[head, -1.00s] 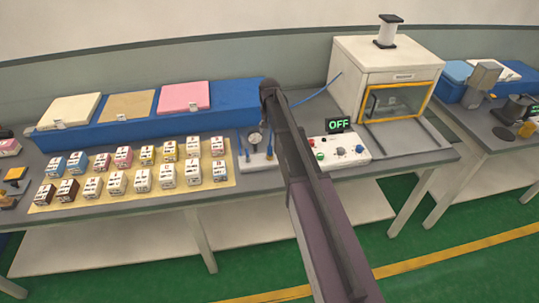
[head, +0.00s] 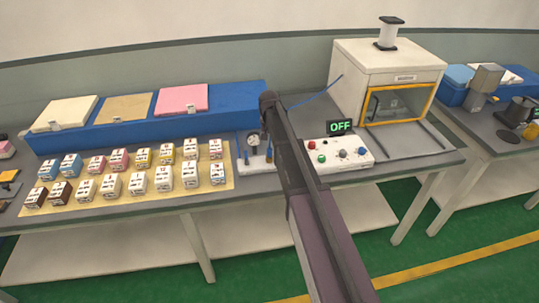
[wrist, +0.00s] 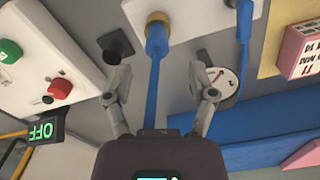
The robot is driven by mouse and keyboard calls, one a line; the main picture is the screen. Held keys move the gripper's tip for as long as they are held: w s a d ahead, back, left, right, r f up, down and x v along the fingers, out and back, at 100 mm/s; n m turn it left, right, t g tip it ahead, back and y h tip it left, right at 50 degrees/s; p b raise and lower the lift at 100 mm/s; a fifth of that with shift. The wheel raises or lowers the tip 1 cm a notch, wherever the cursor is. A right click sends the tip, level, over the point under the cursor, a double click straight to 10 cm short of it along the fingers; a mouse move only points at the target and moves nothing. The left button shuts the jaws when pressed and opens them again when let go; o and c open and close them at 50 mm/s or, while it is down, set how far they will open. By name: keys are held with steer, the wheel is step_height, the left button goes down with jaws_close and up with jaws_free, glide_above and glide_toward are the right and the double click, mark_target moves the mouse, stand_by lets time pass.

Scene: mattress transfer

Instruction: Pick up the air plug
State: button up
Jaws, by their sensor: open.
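The air plug (wrist: 157,38) is a blue cylinder with a gold-coloured collar, standing in the pale panel in the wrist view. A blue hose (wrist: 157,100) runs from it toward my gripper's palm. My gripper (wrist: 161,80) is open, one finger on each side of the hose, apart from it, with the plug's collar ahead of the fingertips. In the head view, the plug (head: 268,154) stands at the right of the small white gauge panel, beside my arm. My arm hides the gripper there.
A round gauge (wrist: 224,84) lies close to the right finger, and a black knob (wrist: 115,43) is ahead of the left one. A second blue plug (wrist: 244,18) stands to the right. A control box (head: 338,155) reading OFF and rows of small cartons (head: 138,183) flank the panel.

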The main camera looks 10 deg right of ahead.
mark_target(270, 148)
steer(key=shift+f, duration=0.1)
steer(key=f+b, duration=0.3)
steer(key=shift+s+f, duration=0.15)
steer(key=shift+s, duration=0.15)
steer(key=shift+f+b, duration=0.85)
steer(key=shift+b, duration=0.25)
steer(key=shift+c, duration=0.2)
jaws_close()
